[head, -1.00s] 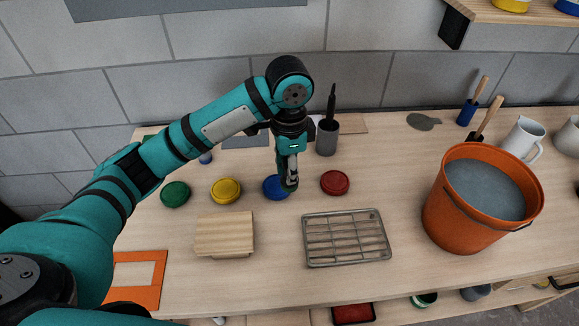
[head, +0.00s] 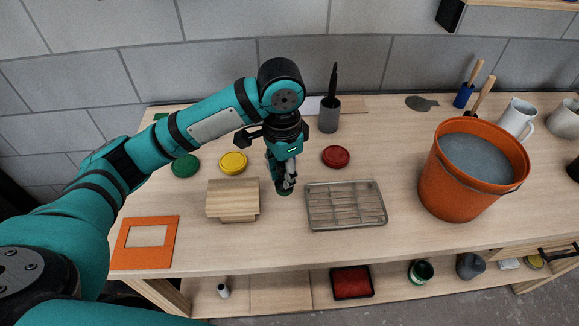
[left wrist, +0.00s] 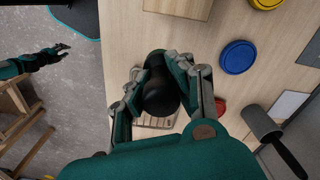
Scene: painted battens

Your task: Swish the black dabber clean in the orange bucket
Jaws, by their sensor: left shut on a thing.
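My left gripper (head: 285,188) is shut on the black dabber (left wrist: 160,92). Its rounded black end shows between the fingers in the left wrist view; in the head view the fingers mostly hide it. The gripper points down between the wooden block and the wire rack; its height over the bench is hard to tell. The orange bucket (head: 448,187), filled with greyish liquid (head: 478,157), stands upright to the right, well apart from the gripper. What looks like my right gripper (left wrist: 62,50) is at the left of the left wrist view, too small to read.
The wire rack (head: 345,222) lies between gripper and bucket. The wooden block (head: 232,199) is left of the gripper. Green (head: 185,165), yellow (head: 233,162), red (head: 336,156) and blue (left wrist: 238,57) lids lie behind.

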